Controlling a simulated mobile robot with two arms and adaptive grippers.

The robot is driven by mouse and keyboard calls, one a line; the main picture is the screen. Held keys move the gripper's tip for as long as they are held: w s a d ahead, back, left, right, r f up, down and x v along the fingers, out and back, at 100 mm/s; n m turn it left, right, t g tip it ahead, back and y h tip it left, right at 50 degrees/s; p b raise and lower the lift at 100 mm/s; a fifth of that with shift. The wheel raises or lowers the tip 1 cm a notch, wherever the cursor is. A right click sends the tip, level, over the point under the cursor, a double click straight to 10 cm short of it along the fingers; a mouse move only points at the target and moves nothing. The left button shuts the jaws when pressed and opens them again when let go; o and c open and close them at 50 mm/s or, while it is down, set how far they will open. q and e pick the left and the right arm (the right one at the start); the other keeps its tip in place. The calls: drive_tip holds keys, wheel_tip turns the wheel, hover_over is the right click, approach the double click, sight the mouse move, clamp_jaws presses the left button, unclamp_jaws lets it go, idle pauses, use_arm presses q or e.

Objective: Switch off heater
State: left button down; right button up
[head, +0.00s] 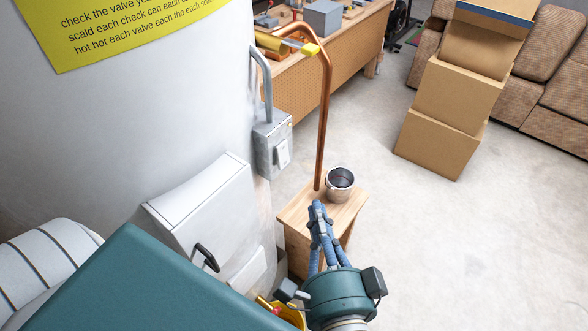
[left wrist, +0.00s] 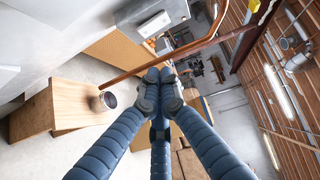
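The heater (head: 130,120) is a large white tank with a yellow warning label, filling the left of the head view. A grey metal switch box (head: 272,148) with a pale switch plate (head: 283,153) is fixed to its right side, and a grey conduit runs up from it. The box also shows near the top of the left wrist view (left wrist: 155,24). My left gripper (head: 318,208) is below and right of the box, apart from it. In the left wrist view its blue fingers (left wrist: 160,82) meet at the tips with nothing between them. My right gripper is out of view.
A metal pot (head: 340,183) stands on a wooden stool (head: 348,213). A white panel with a black handle (head: 206,257) is below. Cardboard boxes (head: 440,140) stand farther right on open floor.

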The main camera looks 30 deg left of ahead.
use_arm(q)
approach(289, 157)
drive_tip(key=w+d, duration=0.1)
drive_tip(key=w, duration=0.3)
drive_tip(key=a, duration=0.1)
drive_tip(key=a+b, duration=0.1)
drive_tip(key=a, duration=0.2)
drive_tip(key=shift+w, duration=0.35)
drive_tip(key=shift+a+f+m+t+y+b, duration=0.3)
drive_tip(key=shift+a+f+m+t+b, duration=0.25)
drive_tip(key=shift+b, duration=0.65)
drive_tip(key=shift+d+r+g+p, duration=0.15)
drive_tip(key=shift+r+g+p, duration=0.1)
drive_tip(key=shift+r+p, duration=0.15)
drive_tip(key=shift+f, duration=0.1)
drive_tip(key=shift+w, duration=0.1)
